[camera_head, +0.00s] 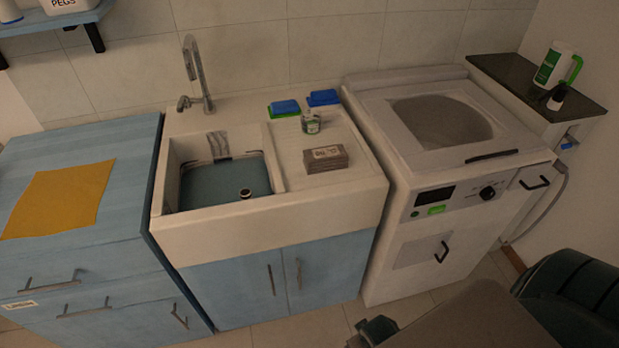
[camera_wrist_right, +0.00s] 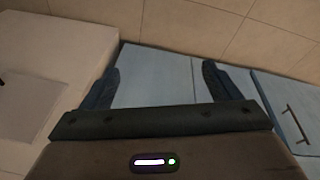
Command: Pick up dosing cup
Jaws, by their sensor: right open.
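I cannot make out a dosing cup for certain. A small black-and-white item (camera_head: 557,97) stands on the dark shelf at the far right in the head view; it is too small to tell what it is. My right gripper is open and empty in the right wrist view (camera_wrist_right: 160,85), its two dark fingers wide apart in front of a blue cabinet front. In the head view my right arm comes in at the bottom right, low in front of the washing machine and well away from the shelf. My left gripper is not in view.
A white jug with a green handle (camera_head: 555,66) stands on the dark shelf (camera_head: 510,80), beside the white washing machine (camera_head: 400,190). The sink counter (camera_head: 345,195) holds a small bottle (camera_head: 310,122), a grey box (camera_head: 326,158) and blue sponges (camera_head: 286,106). An orange cloth (camera_head: 60,200) lies at left.

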